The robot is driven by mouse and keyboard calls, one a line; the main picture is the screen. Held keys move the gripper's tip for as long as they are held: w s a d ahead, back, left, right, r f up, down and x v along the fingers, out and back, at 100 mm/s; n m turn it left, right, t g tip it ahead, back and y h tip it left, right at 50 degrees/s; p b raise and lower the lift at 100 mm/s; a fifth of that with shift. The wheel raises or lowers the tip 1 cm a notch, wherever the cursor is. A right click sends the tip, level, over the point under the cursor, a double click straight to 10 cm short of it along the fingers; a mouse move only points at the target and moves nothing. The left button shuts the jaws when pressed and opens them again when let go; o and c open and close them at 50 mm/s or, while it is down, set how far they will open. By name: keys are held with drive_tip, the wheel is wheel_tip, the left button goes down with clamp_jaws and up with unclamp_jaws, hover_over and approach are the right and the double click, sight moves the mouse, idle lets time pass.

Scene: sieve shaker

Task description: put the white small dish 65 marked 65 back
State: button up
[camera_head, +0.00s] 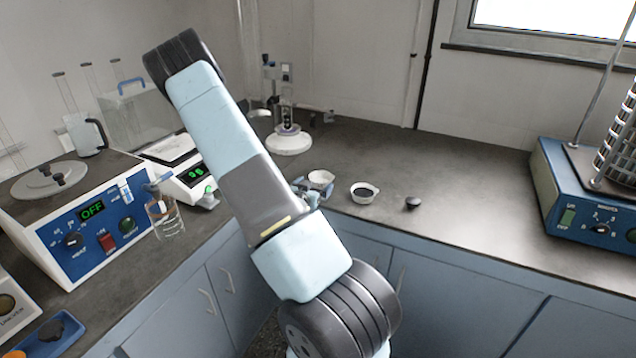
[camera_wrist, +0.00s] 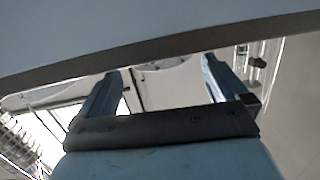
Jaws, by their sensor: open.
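Two small white dishes stand on the dark bench. One white dish (camera_head: 320,177) is just beyond my gripper, partly covered by it. The other white dish (camera_head: 358,198) stands to its right and holds dark material. No 65 marking is readable on either, so I cannot tell which is dish 65. My gripper (camera_head: 308,192) is open near the bench's front edge, beside the first dish. In the wrist view its two blue fingers (camera_wrist: 162,82) are spread apart. I cannot tell whether the first dish lies between them.
A small dark knob-like object (camera_head: 412,203) lies right of the dishes. A blue sieve shaker (camera_head: 572,205) stands at the far right. A balance (camera_head: 192,174), a glass bottle (camera_head: 163,217) and a blue OFF-display device (camera_head: 92,240) stand left. The bench (camera_head: 470,200) is clear before the shaker.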

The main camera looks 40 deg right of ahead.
drive_tip(key=w+a+r+n+t+y, duration=0.1)
drive_tip(key=a+r+n+y, duration=0.1)
drive_tip(key=a+r+y, duration=0.65)
drive_tip(key=a+r+n+y, duration=0.2)
drive_tip(key=a+r+y, duration=0.2)
drive_tip(key=a+r, duration=0.9)
drive_tip(key=s+a+r+n+g+y, duration=0.1)
drive_tip(key=s+a+r+n, duration=0.15)
drive_tip(key=s+a, duration=0.3)
drive_tip(key=s+a+r+n+y, duration=0.2)
drive_tip(key=s+a+r, duration=0.2)
drive_tip(key=a, duration=0.2)
drive_tip(key=s+a+r+n+g, duration=0.1)
drive_tip(key=s+r+n, duration=0.1)
drive_tip(key=s, duration=0.5)
drive_tip(key=s+r+n, duration=0.2)
drive_tip(key=s+r, duration=0.2)
drive_tip(key=s, duration=0.3)
drive_tip(key=shift+s+a+g+h, duration=0.3)
drive_tip(key=shift+a+g+h, duration=0.05)
drive_tip(key=shift+g+h, duration=0.1)
